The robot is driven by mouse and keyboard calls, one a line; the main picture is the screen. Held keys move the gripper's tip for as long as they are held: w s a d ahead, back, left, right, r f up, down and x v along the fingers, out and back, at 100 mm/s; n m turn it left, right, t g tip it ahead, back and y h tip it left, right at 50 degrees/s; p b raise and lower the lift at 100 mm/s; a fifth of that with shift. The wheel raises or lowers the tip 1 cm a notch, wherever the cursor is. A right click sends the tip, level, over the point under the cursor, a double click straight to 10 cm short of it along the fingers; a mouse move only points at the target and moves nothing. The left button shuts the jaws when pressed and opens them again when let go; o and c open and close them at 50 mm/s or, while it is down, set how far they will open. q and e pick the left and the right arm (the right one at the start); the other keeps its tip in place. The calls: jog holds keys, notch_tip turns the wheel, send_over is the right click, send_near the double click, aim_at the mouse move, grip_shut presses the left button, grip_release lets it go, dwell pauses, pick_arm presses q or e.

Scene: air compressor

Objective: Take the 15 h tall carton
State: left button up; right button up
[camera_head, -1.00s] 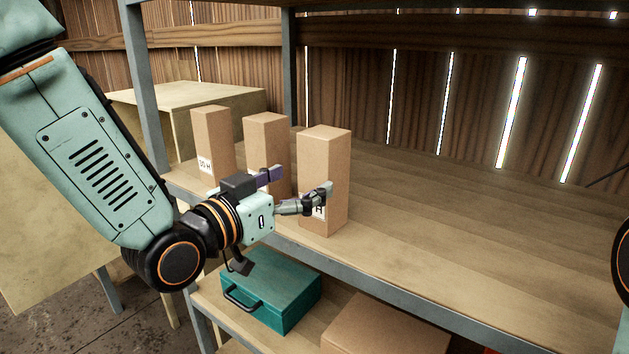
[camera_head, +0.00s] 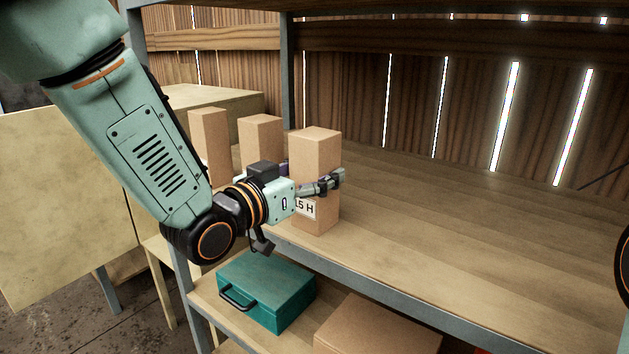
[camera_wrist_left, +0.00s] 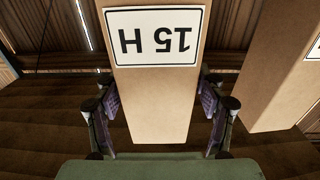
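The tall brown carton (camera_head: 315,150) labelled 15 H stands upright on the shelf, rightmost of three tall cartons. In the left wrist view the 15 H carton (camera_wrist_left: 160,95) shows its label upside down. My left gripper (camera_head: 316,180) reaches it from the left, with one finger along its near side; the other finger is mostly hidden. In the wrist view the left gripper (camera_wrist_left: 160,105) has one finger on each side of the carton, with narrow gaps visible, so it looks open around it. My right gripper is not in view.
Two similar cartons, one in the middle (camera_head: 262,132) and one at left (camera_head: 208,135), stand close by. The shelf (camera_head: 450,240) is clear to the right. Below are a teal toolbox (camera_head: 270,290) and a flat brown box (camera_head: 378,328). A grey post (camera_head: 288,70) stands behind.

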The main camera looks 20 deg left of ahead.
pick_arm(q)
jog(key=shift+s+d, duration=0.1)
jog(key=shift+c, duration=1.4)
jog(key=shift+w+d+f, duration=0.1)
jog(key=shift+w, duration=0.1)
jog(key=c, duration=1)
